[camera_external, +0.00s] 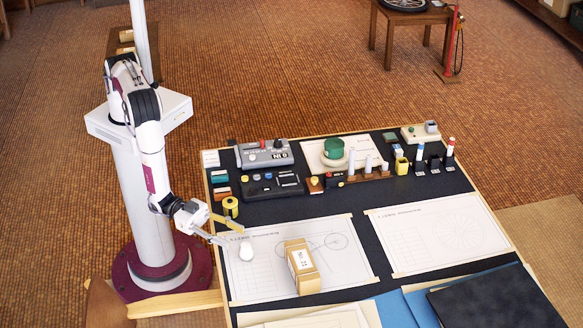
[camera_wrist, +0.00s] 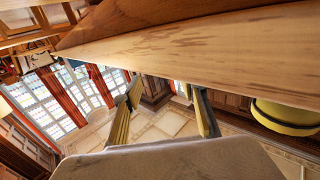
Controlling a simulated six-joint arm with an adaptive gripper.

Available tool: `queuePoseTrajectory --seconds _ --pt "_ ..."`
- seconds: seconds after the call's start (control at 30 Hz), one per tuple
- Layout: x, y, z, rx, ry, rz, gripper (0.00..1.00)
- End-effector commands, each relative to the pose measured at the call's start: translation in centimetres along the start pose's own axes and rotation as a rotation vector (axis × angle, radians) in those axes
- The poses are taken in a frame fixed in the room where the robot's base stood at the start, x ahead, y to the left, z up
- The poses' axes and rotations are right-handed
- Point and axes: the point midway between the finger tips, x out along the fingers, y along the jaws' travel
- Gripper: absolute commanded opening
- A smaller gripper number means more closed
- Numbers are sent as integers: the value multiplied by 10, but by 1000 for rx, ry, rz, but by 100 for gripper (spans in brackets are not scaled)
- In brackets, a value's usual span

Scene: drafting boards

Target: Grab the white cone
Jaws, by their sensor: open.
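A small white cone (camera_external: 246,250) with a rounded look stands on the left drawing sheet (camera_external: 262,287) in the external view. My gripper (camera_external: 234,236) is open and empty, just up and left of the cone at the table's left side. Its two fingers are spread, and I see no contact with the cone. In the wrist view my open gripper (camera_wrist: 166,90) shows its two fingers apart with nothing between them. The cone cannot be made out in the wrist view.
A cardboard box (camera_external: 301,265) stands right of the cone. A yellow roll (camera_external: 230,206) is behind my gripper. Several desk items line the table's back. The right drawing sheet (camera_external: 440,235) is bare. A wooden edge (camera_wrist: 200,62) crosses the wrist view close above the fingers.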

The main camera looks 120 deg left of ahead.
Motion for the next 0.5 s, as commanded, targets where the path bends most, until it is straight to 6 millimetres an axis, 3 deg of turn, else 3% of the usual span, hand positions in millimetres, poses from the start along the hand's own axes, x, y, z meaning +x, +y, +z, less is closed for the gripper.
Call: queuePoseTrajectory --seconds 0.27,0.5 --pt "5 1 0 -1 0 0 42" --pt "25 6 2 -1 0 0 42"
